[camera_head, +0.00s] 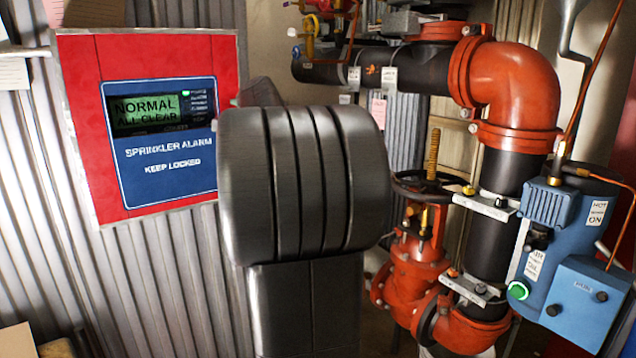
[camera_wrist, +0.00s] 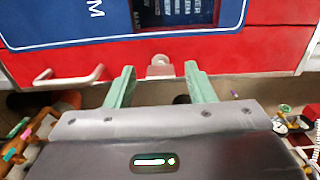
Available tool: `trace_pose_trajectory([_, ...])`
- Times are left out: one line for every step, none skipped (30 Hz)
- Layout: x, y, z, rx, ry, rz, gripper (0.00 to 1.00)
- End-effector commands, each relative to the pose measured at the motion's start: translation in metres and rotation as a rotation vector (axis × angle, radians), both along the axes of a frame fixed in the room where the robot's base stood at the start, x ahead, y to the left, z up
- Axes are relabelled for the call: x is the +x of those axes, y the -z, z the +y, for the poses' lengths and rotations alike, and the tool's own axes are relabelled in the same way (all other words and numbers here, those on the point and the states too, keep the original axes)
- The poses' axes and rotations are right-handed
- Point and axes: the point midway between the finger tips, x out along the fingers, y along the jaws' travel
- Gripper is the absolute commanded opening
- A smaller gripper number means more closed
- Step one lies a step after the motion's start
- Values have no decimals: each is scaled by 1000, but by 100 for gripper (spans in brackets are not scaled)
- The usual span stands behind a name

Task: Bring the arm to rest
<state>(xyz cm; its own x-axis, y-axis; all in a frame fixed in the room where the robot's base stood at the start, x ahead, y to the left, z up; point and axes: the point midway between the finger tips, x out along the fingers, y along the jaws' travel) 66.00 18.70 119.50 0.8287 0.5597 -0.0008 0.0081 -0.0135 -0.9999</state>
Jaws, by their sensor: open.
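My gripper (camera_wrist: 158,74) shows in the wrist view with two green fingers spread apart and nothing between them. Its tips are close to the lower edge of the red alarm panel (camera_wrist: 260,60). A small metal tab with a hole (camera_wrist: 160,66) on the panel's lower edge lies between the tips in the picture; I cannot tell whether they touch it. In the head view the dark bulk of my arm stands in the middle and hides the gripper. The alarm panel (camera_head: 85,130) there reads "NORMAL ALL CLEAR" and "SPRINKLER ALARM KEEP LOCKED".
A metal handle (camera_wrist: 68,77) sits left of the tab. Right of my arm stand an orange pipe elbow (camera_head: 515,80), a red valve (camera_head: 412,275) with a dark handwheel, and a blue box (camera_head: 590,305) with a green-lit button. Corrugated wall (camera_head: 185,290) lies below the panel.

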Motion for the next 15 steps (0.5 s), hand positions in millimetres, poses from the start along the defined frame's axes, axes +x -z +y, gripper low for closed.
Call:
trace_pose_trajectory([3, 0, 2, 0, 0, 0, 49])
trace_pose_trajectory([4, -1, 3, 1, 0, -1, 49])
trace_pose_trajectory([5, -1, 3, 1, 0, -1, 49])
trace_pose_trajectory([5, -1, 4, 1, 0, -1, 49])
trace_pose_trajectory([6, -1, 4, 1, 0, -1, 49])
trace_pose_trajectory([5, -1, 3, 5, 0, 2, 49])
trace_pose_trajectory([5, -1, 3, 6, 0, 3, 49])
trace_pose_trajectory([5, 0, 3, 6, 0, 3, 49])
trace_pose_trajectory([5, 0, 3, 6, 0, 3, 49])
trace_pose_trajectory([5, 0, 3, 6, 0, 3, 49])
trace_pose_trajectory([5, 0, 3, 6, 0, 3, 49])
trace_pose_trajectory([5, 0, 3, 6, 0, 3, 49])
trace_pose_trajectory([5, 0, 3, 6, 0, 3, 49])
trace_pose_trajectory([5, 0, 3, 6, 0, 3, 49])
trace_pose_trajectory([4, 0, 3, 6, 0, 3, 49])
